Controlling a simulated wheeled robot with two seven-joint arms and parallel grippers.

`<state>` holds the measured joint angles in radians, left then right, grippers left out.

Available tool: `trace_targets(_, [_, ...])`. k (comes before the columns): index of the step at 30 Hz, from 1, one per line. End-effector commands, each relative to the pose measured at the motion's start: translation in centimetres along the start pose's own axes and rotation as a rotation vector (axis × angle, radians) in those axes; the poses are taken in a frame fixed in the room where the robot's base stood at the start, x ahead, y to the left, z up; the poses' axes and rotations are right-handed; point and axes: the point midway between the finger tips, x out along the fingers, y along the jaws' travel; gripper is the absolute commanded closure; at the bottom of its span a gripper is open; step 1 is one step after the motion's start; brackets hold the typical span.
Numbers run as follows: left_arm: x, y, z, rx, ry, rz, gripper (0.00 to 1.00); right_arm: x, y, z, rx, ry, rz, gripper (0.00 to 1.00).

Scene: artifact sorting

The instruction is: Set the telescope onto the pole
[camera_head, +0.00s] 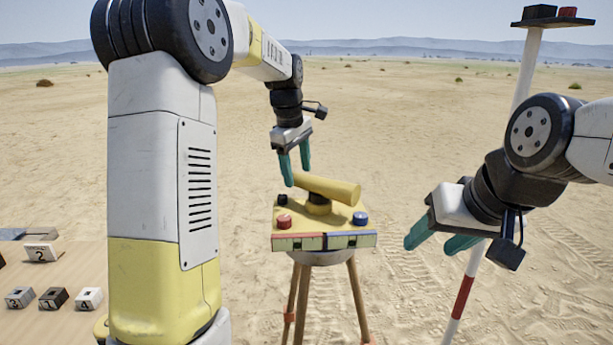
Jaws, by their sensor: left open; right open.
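A yellow tube, which looks like the telescope (335,189), sits on a short round mount on a yellow board (343,228) with red and blue knobs, on top of a wooden tripod (356,290). My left gripper (296,170) is open, teal fingers pointing down near the tube's left end; I cannot tell whether they touch it. The pole (462,296), red and white, stands upright at the right and carries a dark plate (538,20) at its top. My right gripper (432,244) is open and empty, in front of the pole, right of the board. My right arm hides the pole's middle.
A small red piece (568,12) sits on the pole's plate. Open sandy ground lies around and behind.

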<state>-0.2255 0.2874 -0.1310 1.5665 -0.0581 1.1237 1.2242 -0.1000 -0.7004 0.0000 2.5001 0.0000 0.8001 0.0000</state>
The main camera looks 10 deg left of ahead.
Motion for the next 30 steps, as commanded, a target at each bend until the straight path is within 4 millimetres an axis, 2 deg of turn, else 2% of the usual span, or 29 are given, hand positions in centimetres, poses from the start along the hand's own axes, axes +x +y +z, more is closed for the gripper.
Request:
trace_targets(6, [1.9, 0.0, 0.0, 0.0, 0.0, 0.0, 0.38, 0.0, 0.0, 0.0, 0.0, 0.0, 0.0, 0.46])
trace_targets(14, [2.1, 0.0, 0.0, 0.001, 0.0, 0.001, 0.38, 0.0, 0.0, 0.0, 0.0, 0.0, 0.0, 0.46])
trace_targets(17, [2.1, 0.0, 0.0, 0.001, 0.0, 0.001, 0.53, 0.0, 0.0, 0.0, 0.0, 0.0, 0.0, 0.46])
trace_targets(24, [2.1, 0.0, 0.0, 0.001, 0.0, 0.001, 1.0, 0.0, 0.0, 0.0, 0.0, 0.0, 0.0, 0.46])
trace_targets(30, [2.1, 0.0, 0.0, 0.001, 0.0, 0.002, 1.0, 0.0, 0.0, 0.0, 0.0, 0.0, 0.0, 0.46])
